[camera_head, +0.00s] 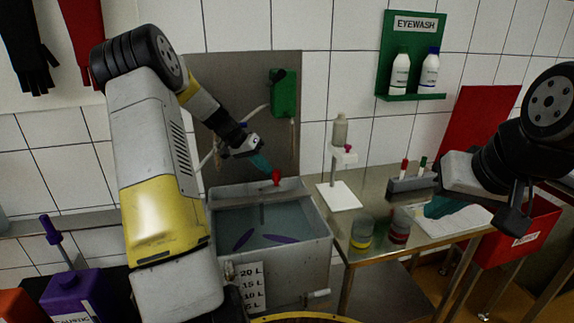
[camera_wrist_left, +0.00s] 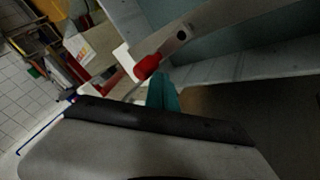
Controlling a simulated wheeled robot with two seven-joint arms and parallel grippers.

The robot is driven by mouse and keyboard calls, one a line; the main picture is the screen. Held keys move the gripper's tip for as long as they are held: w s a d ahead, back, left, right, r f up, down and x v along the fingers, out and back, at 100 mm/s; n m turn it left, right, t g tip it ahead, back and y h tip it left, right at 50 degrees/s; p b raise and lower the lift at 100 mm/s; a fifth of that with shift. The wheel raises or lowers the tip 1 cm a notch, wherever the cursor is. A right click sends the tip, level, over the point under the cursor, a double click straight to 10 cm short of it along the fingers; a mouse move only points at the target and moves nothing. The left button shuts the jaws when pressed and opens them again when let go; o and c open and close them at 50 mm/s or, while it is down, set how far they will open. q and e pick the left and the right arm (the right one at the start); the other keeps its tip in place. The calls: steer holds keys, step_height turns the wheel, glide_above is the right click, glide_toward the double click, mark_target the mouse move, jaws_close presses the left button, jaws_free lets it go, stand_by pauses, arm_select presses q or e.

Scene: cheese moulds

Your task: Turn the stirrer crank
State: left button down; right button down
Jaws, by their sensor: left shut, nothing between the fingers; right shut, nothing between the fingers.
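The stirrer crank has a red knob (camera_head: 276,176) at the back rim of the grey vat (camera_head: 318,246). In the left wrist view the red knob (camera_wrist_left: 148,67) sits at the end of a flat metal crank arm (camera_wrist_left: 188,30). Purple stirrer paddles (camera_head: 281,239) show in the vat's liquid. My left gripper (camera_head: 264,166) is shut and empty, its teal tips just up and left of the knob. In the left wrist view the teal fingertips (camera_wrist_left: 164,93) appear close to the knob; I cannot tell whether they touch. My right gripper (camera_head: 438,207) is shut and empty above the right-hand bench.
The steel bench (camera_head: 378,187) holds a white stand (camera_head: 341,194), a tube rack (camera_head: 411,184) and jars with yellow (camera_head: 362,231) and red (camera_head: 400,227) contents. A purple container (camera_head: 72,293) stands at lower left. A steel panel and green box (camera_head: 284,93) are behind the vat.

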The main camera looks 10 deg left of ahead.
mark_target(274, 172)
arm_select(q)
steer(key=shift+s+d+m+g+h, duration=0.15)
steer(key=shift+s+d+m+g, duration=0.1)
steer(key=shift+d+m, duration=0.3)
steer(key=shift+s+d+m+g+h, duration=0.15)
steer(key=shift+s+d+m+g, duration=0.15)
steer(key=shift+d, duration=0.4)
steer(key=shift+d+m+g, duration=0.1)
steer(key=shift+m+g, duration=0.15)
steer(key=shift+m, duration=0.3)
steer(key=shift+s+d, duration=0.2)
steer(key=shift+s, duration=0.15)
steer(key=shift+s+d+m+g, duration=0.25)
steer(key=shift+m+g, duration=0.35)
steer(key=shift+m, duration=0.3)
steer(key=shift+s, duration=0.25)
steer(key=shift+s, duration=0.1)
